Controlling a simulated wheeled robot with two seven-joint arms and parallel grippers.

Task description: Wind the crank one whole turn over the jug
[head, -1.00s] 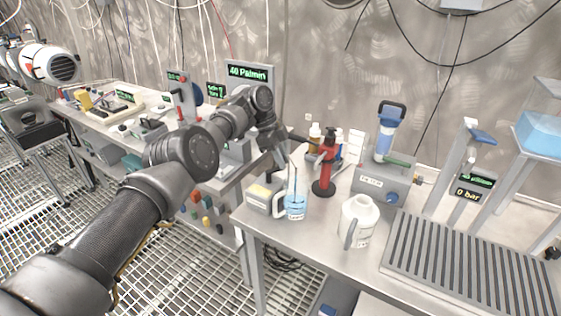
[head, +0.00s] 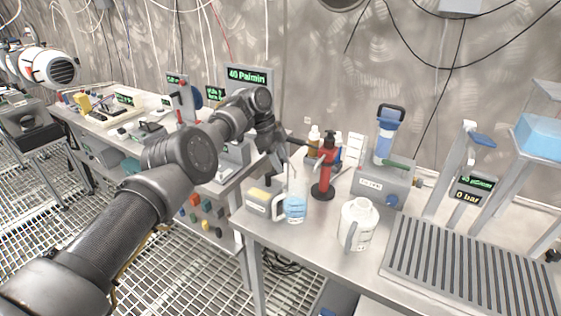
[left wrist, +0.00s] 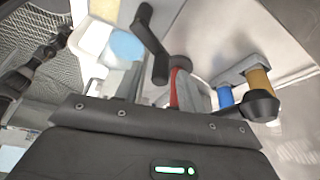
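The red crank stand (head: 326,165) stands upright on a black base on the bench. Its black crank (head: 298,141) reaches left toward my left gripper (head: 280,158). In the left wrist view the black crank (left wrist: 152,42) is a bent bar with a grip at its end, in front of my gripper (left wrist: 163,92). My left gripper looks open, with pale fingers apart; whether it touches the crank is unclear. The clear jug (head: 295,208) with blue liquid stands below the gripper, left of the stand; its blue liquid shows in the left wrist view (left wrist: 126,44). My right gripper is out of view.
A white jug (head: 358,222) stands front right of the stand. A yellow-topped grey box (head: 260,198) sits left of the clear jug. Small bottles (head: 314,138) stand behind the stand. A grey device (head: 383,185) and slatted grate (head: 470,265) fill the right.

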